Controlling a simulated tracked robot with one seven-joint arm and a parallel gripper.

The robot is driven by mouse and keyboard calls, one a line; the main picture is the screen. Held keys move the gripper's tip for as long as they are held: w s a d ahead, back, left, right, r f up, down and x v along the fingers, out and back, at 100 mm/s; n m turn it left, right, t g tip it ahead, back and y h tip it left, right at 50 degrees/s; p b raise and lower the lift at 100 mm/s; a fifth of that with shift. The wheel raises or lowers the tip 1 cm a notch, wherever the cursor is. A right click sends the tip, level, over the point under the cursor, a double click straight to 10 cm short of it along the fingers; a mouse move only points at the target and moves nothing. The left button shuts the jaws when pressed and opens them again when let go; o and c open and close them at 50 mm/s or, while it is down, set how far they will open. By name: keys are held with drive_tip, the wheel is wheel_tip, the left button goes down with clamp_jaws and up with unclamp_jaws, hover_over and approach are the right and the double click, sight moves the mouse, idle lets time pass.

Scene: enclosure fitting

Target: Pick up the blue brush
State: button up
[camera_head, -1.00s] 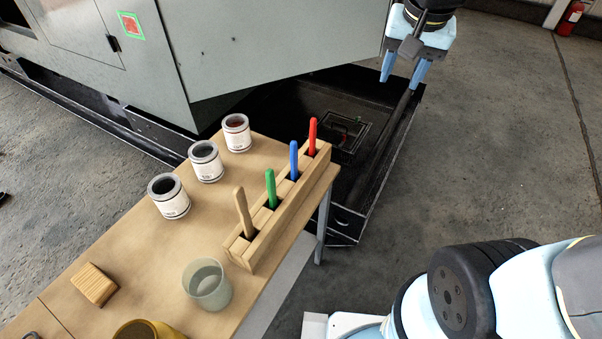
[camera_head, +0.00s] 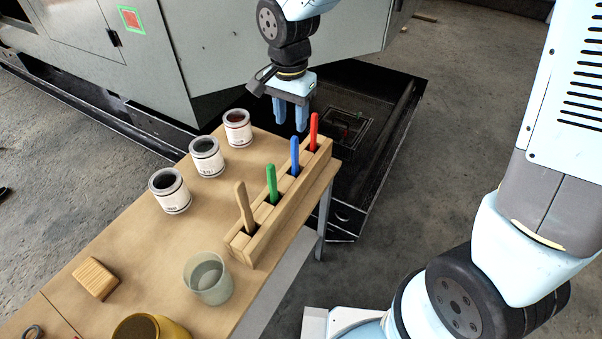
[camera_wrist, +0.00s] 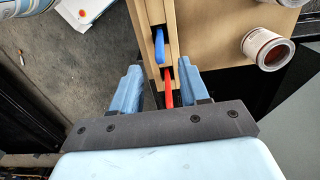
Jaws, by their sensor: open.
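The blue brush (camera_head: 294,156) stands upright in a slot of the wooden rack (camera_head: 262,232), between the green brush (camera_head: 271,184) and the red brush (camera_head: 313,132). Only its handle shows; its lower end is hidden in the rack. My gripper (camera_head: 290,128) is open and empty, above and behind the rack's far end. In the wrist view my gripper (camera_wrist: 152,92) has its fingers apart, with the red brush (camera_wrist: 168,88) between them in the picture. The blue brush (camera_wrist: 159,46) lies just beyond the fingertips there.
A plain wooden-handled brush (camera_head: 244,208) stands at the rack's near end. Several paint cans, including one with red paint (camera_head: 237,129), line the table's left side. A translucent cup (camera_head: 208,280) and a wooden block (camera_head: 95,279) stand nearer. A large grey enclosure (camera_head: 200,45) rises behind.

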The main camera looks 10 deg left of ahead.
sight(292, 139)
wheel_tip(292, 139, down, 7)
drive_tip(key=shift+r, duration=0.15)
drive_tip(key=shift+w+d+f, duration=0.1)
drive_tip(key=shift+d+f, duration=0.05)
drive_tip(key=shift+f, duration=1.2)
drive_tip(key=shift+w+d+f, duration=0.1)
drive_tip(key=shift+f, duration=1.2)
drive_tip(key=shift+c, duration=0.2)
clamp_jaws()
